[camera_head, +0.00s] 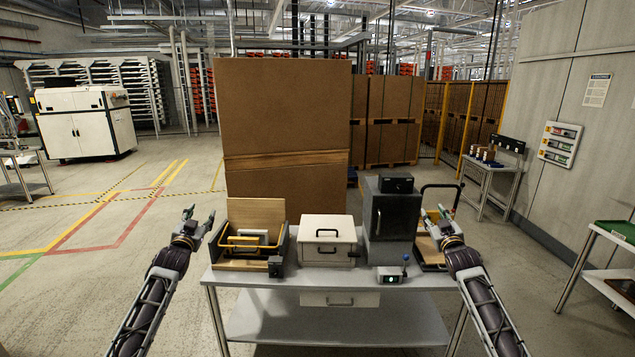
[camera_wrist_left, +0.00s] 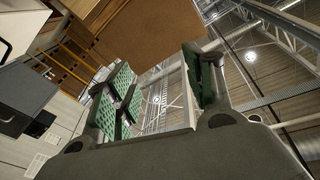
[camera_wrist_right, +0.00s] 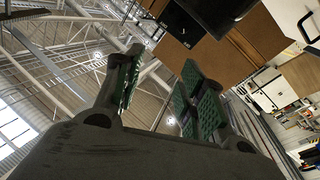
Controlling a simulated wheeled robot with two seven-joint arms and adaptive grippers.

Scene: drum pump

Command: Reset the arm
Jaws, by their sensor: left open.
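My left gripper (camera_head: 198,216) is raised at the left edge of the table, beside the open wooden box. Its green-padded fingers also show in the left wrist view (camera_wrist_left: 155,85); they are spread and nothing is between them. My right gripper (camera_head: 434,216) is raised at the right side of the table, in front of the black-handled platform. In the right wrist view (camera_wrist_right: 158,78) its green-padded fingers stand apart with nothing between them. Both forearms come in from the bottom, left and right, and point forward.
A metal table (camera_head: 330,319) stands ahead. On it are an open wooden box (camera_head: 243,264), a white drawer box (camera_head: 327,254), a dark cabinet (camera_head: 395,215) and a black-handled platform (camera_head: 431,251). Large cardboard boxes (camera_head: 290,110) stand behind.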

